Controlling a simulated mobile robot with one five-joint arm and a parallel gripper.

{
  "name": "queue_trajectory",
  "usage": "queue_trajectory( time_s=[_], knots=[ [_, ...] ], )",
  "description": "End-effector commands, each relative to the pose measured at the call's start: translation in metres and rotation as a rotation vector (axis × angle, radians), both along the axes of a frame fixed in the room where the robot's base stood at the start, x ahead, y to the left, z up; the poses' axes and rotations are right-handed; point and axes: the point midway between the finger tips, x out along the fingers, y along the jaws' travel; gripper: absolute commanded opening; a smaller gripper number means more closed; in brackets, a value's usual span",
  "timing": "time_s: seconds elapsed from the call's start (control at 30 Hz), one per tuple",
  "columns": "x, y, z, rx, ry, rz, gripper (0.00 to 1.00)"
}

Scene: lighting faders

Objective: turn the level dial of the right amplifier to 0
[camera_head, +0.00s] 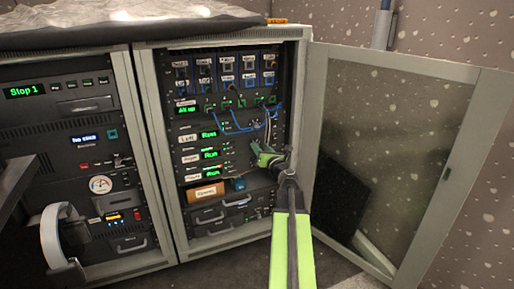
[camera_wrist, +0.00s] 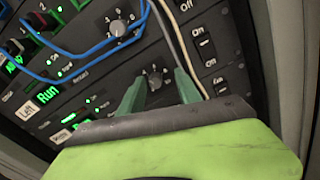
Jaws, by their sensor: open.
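The right amplifier (camera_head: 191,158) is the middle of three similar units in the right rack, with a green "Run" display. Its level dial (camera_wrist: 155,79) is a small grey round knob in the wrist view, with scale marks around it. Where its pointer stands is too small to read. My gripper (camera_wrist: 158,75) is open, with one green finger on each side of this dial; I cannot tell whether they touch it. In the head view my gripper (camera_head: 262,150) is at the right part of the rack front and hides the dial.
The left amplifier's dial (camera_wrist: 118,28) is just above. Blue cables (camera_wrist: 85,50) and pale cables hang close to my fingers. Rocker switches (camera_wrist: 205,45) sit to the right. The open glass door (camera_head: 385,150) stands right of my arm. A headphone set (camera_head: 62,240) is at left.

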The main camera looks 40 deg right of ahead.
Motion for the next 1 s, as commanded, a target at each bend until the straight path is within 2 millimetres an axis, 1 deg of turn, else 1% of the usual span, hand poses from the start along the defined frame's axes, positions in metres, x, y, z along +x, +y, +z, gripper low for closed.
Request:
queue_trajectory(
  time_s=[0.03, 0.33, 0.5, 0.53, 0.57, 0.63, 0.87, 1.0],
  knots=[
    [0.002, 0.003, 0.000, 0.000, 0.000, 0.003, 0.39],
    [0.008, 0.010, 0.000, -0.001, 0.000, 0.014, 0.00],
    [0.008, 0.011, 0.000, -0.001, 0.001, 0.014, 0.00],
    [0.014, -0.003, 0.000, -0.001, 0.001, 0.018, 0.00],
    [0.011, 0.002, 0.000, -0.002, 0.001, 0.016, 0.00],
    [0.009, 0.006, 0.000, -0.005, 0.003, 0.012, 0.00],
    [0.007, 0.009, -0.001, -0.062, 0.027, 0.010, 0.00],
    [0.007, 0.010, 0.000, -0.143, 0.061, 0.009, 0.00]
  ],
)
